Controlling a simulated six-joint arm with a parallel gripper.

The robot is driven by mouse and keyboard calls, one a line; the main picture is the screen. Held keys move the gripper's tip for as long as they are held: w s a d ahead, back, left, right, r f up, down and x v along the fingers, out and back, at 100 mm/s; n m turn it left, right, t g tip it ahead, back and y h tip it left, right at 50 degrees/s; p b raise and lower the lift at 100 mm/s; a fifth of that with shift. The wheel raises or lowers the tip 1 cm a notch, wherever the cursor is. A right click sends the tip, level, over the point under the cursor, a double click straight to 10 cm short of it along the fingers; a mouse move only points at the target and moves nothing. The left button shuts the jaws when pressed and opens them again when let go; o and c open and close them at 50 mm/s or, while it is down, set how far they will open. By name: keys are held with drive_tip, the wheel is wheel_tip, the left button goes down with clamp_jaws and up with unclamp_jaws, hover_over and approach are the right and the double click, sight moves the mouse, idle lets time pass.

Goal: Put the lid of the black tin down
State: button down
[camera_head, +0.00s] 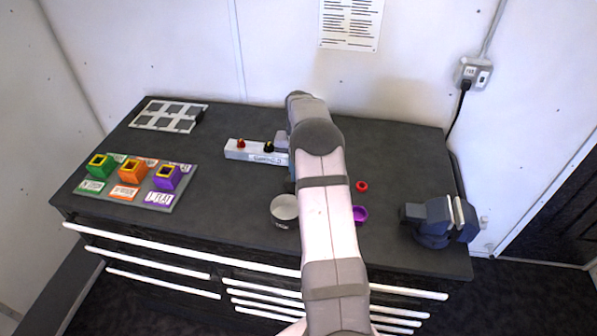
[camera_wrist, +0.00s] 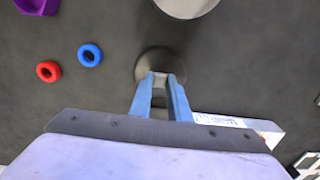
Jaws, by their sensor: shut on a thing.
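The black tin (camera_head: 284,212) stands open near the front middle of the dark bench, left of my arm. Its pale inside shows, and part of it shows at the top edge of the wrist view (camera_wrist: 186,6). My gripper (camera_wrist: 160,78) has its blue fingers close together on the dark round lid (camera_wrist: 158,60), which is off the tin. The lid blends with the bench, and I cannot tell whether it touches the surface. In the head view my arm hides the lid and most of the gripper.
A white switch box (camera_head: 243,151) lies close beside my gripper. A vise (camera_head: 437,222) stands at the right. A holder board (camera_head: 184,197) and grid tray (camera_head: 149,121) are left.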

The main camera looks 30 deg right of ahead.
drive_tip(key=shift+f, duration=0.1)
drive_tip(key=c, duration=1.7)
unclamp_jaws()
drive_tip(key=shift+o, duration=0.2)
wheel_tip(320, 180, up, 12)
drive_tip(key=b, duration=0.2)
drive_tip(key=shift+b, duration=0.35)
